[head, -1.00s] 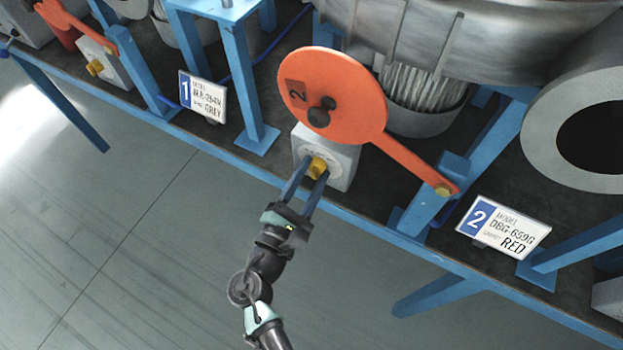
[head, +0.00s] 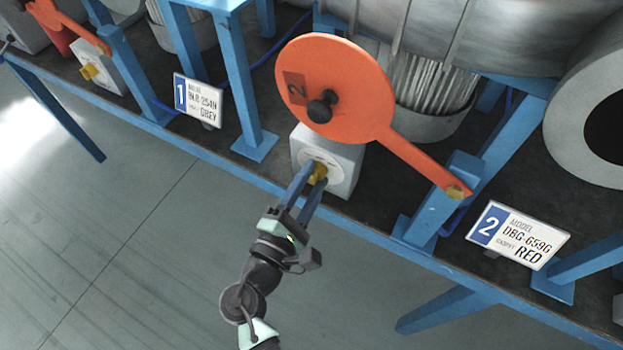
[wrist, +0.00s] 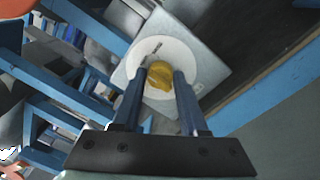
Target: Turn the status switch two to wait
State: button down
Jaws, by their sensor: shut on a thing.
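The status switch two is a pale grey box (head: 343,160) with a round white dial and a yellow knob (head: 318,173), below the orange disc marked 2. My gripper (head: 312,177) is shut on the yellow knob, with one blue finger on each side of it. In the wrist view the knob (wrist: 160,82) sits between the fingertips, in front of the white dial (wrist: 190,52). A dark mark shows on the dial at the upper left of the knob. The dial's lettering is too small to read.
The orange disc (head: 338,88) with a black knob and a long arm (head: 425,160) stands just above the switch. Sign 2 (head: 516,236) is to the right, sign 1 (head: 198,102) to the left. Another yellow-knobbed box (head: 104,72) is at far left. The floor in front is clear.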

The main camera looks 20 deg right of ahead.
jog(key=shift+s+f, duration=0.1)
jog(key=shift+f, duration=0.05)
jog(key=shift+c, duration=2.3)
grip_release()
jog(key=v, duration=1.2)
jog(key=shift+s+a, duration=0.2)
jog(key=shift+a, duration=0.2)
